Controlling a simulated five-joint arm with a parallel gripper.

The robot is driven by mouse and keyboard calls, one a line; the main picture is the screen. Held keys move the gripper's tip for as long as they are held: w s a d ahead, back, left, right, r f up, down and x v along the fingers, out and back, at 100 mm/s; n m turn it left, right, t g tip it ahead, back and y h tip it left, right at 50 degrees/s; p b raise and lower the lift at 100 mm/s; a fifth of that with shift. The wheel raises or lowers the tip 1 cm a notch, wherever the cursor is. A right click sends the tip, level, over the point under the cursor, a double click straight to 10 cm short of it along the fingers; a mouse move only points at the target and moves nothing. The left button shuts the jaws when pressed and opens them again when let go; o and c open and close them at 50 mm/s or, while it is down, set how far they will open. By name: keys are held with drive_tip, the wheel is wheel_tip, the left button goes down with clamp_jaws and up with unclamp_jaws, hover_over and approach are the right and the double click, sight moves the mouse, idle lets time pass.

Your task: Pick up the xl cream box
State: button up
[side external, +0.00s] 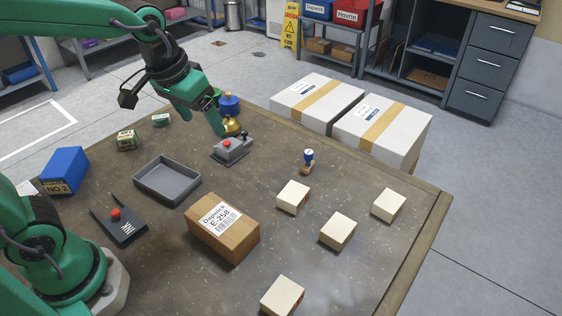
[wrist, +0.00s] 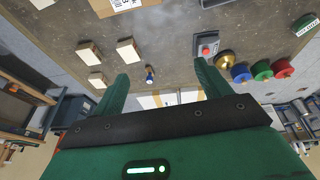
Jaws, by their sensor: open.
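Several plain cream boxes lie apart on the table in the side external view: one near the middle (side external: 292,197), one lower right of it (side external: 337,232), one by the right edge (side external: 388,205) and one at the front (side external: 282,297). They look close in size, and I cannot tell which is the xl one. Cream boxes also show at the left of the wrist view (wrist: 128,50). My gripper (side external: 218,122) hangs over the table's far side, near the grey device with a red button, away from the cream boxes. Its fingers (wrist: 161,68) are spread with nothing held between them.
A cardboard box (side external: 222,229) and a grey tray (side external: 167,181) stand left of the cream boxes. A blue-topped stamp (side external: 308,161), a grey button device (side external: 232,149) and a brass bell-like thing (side external: 232,125) are at the back. Two white cartons (side external: 383,132) stand beyond the table edge.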

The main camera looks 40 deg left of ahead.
drive_tip(key=w+d+f+g, duration=0.2)
drive_tip(key=w+d+f, duration=0.4)
drive_tip(key=w, duration=0.2)
drive_tip(key=g, duration=0.1)
hover_over(294, 192)
drive_tip(key=shift+n, duration=0.3)
wheel_tip(294, 192, down, 9)
drive_tip(key=shift+s+a+f, duration=0.15)
drive_tip(key=shift+d+f+g, duration=0.3)
drive_tip(key=shift+f, duration=1.55)
drive_tip(key=shift+a+f, duration=0.2)
drive_tip(key=shift+f, duration=2.4)
